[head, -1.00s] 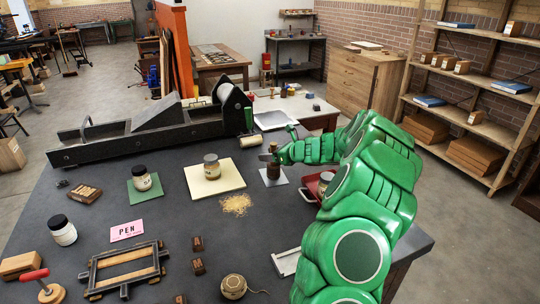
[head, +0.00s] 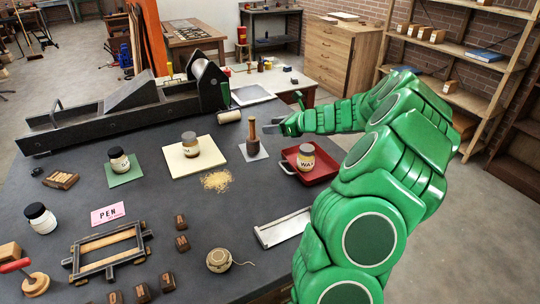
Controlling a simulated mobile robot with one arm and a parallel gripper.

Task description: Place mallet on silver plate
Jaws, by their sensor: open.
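The brown wooden mallet (head: 252,137) stands upright on the small silver-grey plate (head: 262,155), with its slimmer part up. My green gripper (head: 274,128) is just right of the mallet's upper part, open and empty. A narrow gap seems to show between the gripper tips and the mallet, though the fingers are small in this view. The mallet's base rests within the plate's edges.
A red tray (head: 318,174) with a jar labelled WAX (head: 306,157) is right of the plate. A cream board (head: 178,165) with a jar (head: 190,145) is left. A pale roll (head: 229,117) lies behind. A long dark press (head: 120,112) fills the table's back left.

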